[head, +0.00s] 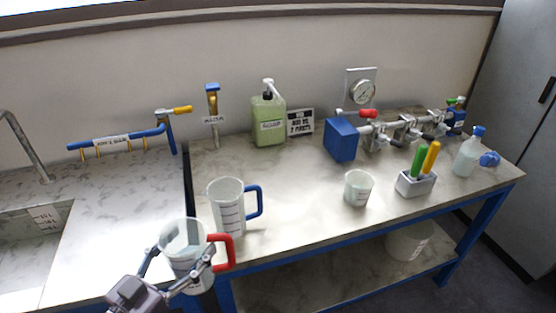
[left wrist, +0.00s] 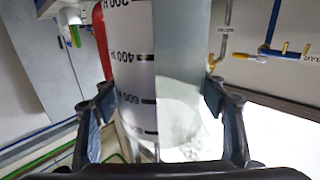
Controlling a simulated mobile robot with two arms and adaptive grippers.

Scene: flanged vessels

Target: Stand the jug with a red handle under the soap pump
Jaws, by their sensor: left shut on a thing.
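The jug with a red handle (head: 189,262) is at the front of the bench in the head view, its red handle on the right. My left gripper (head: 182,266) is shut around the jug's body. In the left wrist view the jug (left wrist: 135,75) fills the middle between the fingers, with graduation marks showing. The soap pump (head: 268,115) is a green bottle with a white pump head, standing at the back of the bench near the wall. The jug is well in front of it and to its left. My right gripper is not in view.
A jug with a blue handle (head: 228,208) stands between the held jug and the soap pump. A small beaker (head: 358,188) and a holder with green and yellow handles (head: 416,184) stand to the right. The bench in front of the soap is clear.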

